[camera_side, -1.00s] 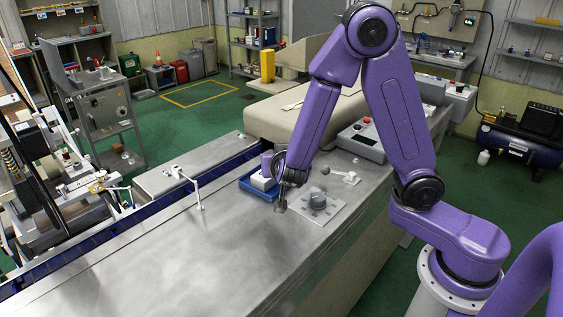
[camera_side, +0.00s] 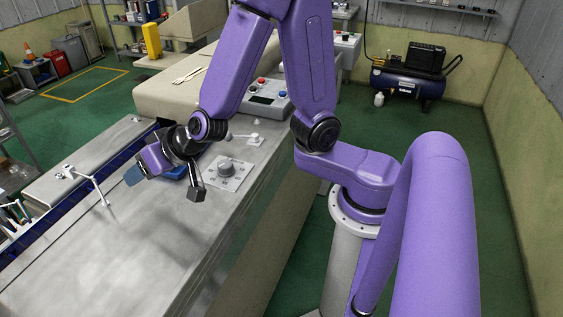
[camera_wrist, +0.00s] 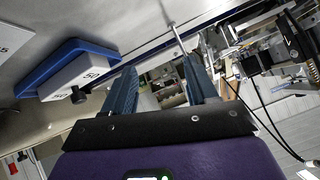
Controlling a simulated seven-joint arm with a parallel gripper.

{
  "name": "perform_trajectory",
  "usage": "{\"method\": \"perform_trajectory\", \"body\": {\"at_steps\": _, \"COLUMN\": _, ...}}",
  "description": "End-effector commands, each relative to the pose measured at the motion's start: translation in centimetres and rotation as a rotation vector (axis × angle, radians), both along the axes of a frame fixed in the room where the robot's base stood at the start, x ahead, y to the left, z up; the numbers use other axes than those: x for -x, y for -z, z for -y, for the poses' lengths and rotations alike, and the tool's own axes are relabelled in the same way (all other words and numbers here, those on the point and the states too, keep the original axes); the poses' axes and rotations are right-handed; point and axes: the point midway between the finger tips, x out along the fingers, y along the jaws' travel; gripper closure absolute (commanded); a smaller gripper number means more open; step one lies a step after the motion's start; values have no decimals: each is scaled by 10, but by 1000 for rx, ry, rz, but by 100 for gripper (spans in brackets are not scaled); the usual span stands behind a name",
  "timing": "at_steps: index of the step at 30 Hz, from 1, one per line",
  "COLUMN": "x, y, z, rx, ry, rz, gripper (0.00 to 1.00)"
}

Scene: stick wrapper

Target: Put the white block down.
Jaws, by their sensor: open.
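The white block (camera_wrist: 80,77), marked "50" and with a dark knob on it, sits at the blue tray (camera_wrist: 42,72) in the upper left of the wrist view. In the side view the blue tray (camera_side: 176,172) is partly behind my gripper, and the block cannot be made out there. My gripper (camera_wrist: 160,82) is open, its two blue-grey fingers apart with nothing between them. It points away from the block, which lies left of the left finger. In the side view my gripper (camera_side: 134,174) is tilted above the bench beside the tray.
The grey metal bench (camera_side: 125,235) is clear in front. A plate with a round grey knob (camera_side: 227,170) lies right of the tray. A thin white lever (camera_side: 90,180) stands at left. A control box with buttons (camera_side: 265,92) is behind.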

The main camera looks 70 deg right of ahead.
Motion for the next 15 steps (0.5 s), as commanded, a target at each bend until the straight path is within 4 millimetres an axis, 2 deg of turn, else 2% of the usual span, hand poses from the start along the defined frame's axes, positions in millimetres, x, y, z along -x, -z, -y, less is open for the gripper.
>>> {"method": "perform_trajectory", "body": {"at_steps": 3, "x": 34, "y": -5, "z": -33, "rx": -66, "ry": -275, "rz": -86, "gripper": 42}}
{"method": "perform_trajectory", "body": {"at_steps": 6, "x": 74, "y": -7, "z": -48, "rx": -72, "ry": -499, "rz": -175, "gripper": 42}}
{"method": "perform_trajectory", "body": {"at_steps": 8, "x": 100, "y": -8, "z": -50, "rx": -54, "ry": -626, "rz": -229, "gripper": 42}}
{"method": "perform_trajectory", "body": {"at_steps": 11, "x": 145, "y": -7, "z": -41, "rx": 14, "ry": -821, "rz": -325, "gripper": 42}}
{"method": "perform_trajectory", "body": {"at_steps": 15, "x": 200, "y": -5, "z": -5, "rx": 180, "ry": -1044, "rz": -453, "gripper": 42}}
